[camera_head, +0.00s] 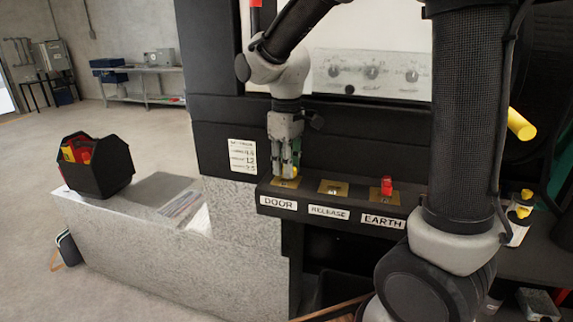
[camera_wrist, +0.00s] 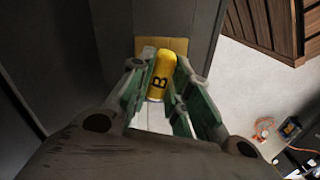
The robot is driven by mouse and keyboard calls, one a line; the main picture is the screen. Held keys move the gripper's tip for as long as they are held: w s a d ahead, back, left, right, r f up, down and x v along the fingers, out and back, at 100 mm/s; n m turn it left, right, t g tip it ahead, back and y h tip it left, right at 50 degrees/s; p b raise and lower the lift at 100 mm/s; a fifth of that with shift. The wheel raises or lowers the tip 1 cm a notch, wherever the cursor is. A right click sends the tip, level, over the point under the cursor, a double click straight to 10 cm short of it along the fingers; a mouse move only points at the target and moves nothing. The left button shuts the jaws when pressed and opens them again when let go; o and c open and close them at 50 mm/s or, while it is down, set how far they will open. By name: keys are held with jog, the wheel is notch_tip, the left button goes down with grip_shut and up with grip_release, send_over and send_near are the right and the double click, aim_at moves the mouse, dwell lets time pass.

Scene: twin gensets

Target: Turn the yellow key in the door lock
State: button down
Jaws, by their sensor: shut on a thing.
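The yellow key (camera_wrist: 161,78) carries a black letter B and stands between my gripper's fingers in the wrist view. My gripper (camera_head: 287,170) points down over the brass plate (camera_head: 284,184) of the lock labelled DOOR (camera_head: 278,203) in the head view. The fingers (camera_wrist: 160,100) are shut on the key. In the head view only a little yellow shows between the fingertips. The key's lower end and the keyhole are hidden, so I cannot tell how far it is turned.
A black bin (camera_head: 103,172) with red and yellow things stands on the grey block (camera_head: 160,222) at left.

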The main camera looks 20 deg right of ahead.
jog(key=m, duration=0.3)
jog(key=shift+m, duration=0.4)
jog(key=m, duration=0.3)
jog(key=shift+m, duration=0.4)
jog(key=m, duration=0.3)
jog(key=shift+m, duration=0.4)
jog(key=m, duration=0.4)
jog(key=c, duration=1.3)
grip_release()
jog(key=shift+o, duration=0.2)
jog(key=shift+r, duration=3.8)
